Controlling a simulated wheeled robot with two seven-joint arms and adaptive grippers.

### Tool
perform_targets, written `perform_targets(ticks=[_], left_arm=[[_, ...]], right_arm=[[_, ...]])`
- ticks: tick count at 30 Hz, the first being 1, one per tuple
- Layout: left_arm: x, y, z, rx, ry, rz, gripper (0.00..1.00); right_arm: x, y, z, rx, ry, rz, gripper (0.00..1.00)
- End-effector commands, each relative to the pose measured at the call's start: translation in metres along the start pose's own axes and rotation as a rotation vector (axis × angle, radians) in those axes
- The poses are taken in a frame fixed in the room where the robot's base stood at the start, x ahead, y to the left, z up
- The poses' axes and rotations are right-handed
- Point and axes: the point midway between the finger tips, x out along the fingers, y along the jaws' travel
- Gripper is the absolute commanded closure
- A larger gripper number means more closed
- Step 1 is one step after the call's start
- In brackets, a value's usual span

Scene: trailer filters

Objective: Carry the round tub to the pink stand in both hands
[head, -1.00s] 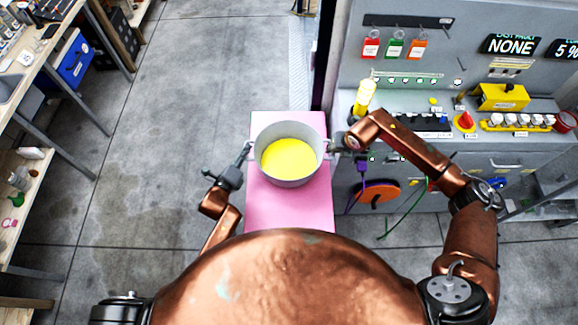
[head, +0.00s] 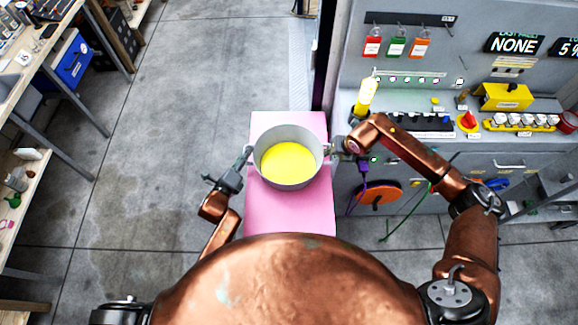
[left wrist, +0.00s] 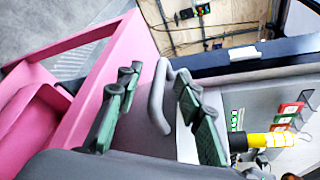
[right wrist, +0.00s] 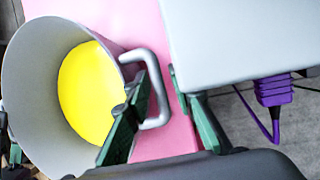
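The round grey tub (head: 313,172), yellow inside, is over the pink stand (head: 290,210) in the head view; whether it rests on it is hard to tell. My left gripper (head: 246,156) is at its left handle. In the left wrist view this handle (left wrist: 157,98) lies between the parted green fingers (left wrist: 155,95), with gaps visible. My right gripper (head: 331,146) is at the right handle. In the right wrist view that handle (right wrist: 160,100) is between the parted fingers (right wrist: 158,85), close to the left finger.
A grey control panel (head: 470,70) with switches and tags stands to the right, close to my right arm. A purple plug (right wrist: 274,92) and cable hang from it. Workbenches (head: 60,65) line the left side. The floor (head: 170,110) between is clear.

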Motion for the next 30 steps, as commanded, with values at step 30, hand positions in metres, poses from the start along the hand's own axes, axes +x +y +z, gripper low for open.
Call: perform_targets(ticks=[30], left_arm=[[-0.079,0.001,-0.001,0.001,0.002,0.001,0.45]], right_arm=[[0.001,-0.002,0.001,0.000,-0.002,-0.004,0.74]])
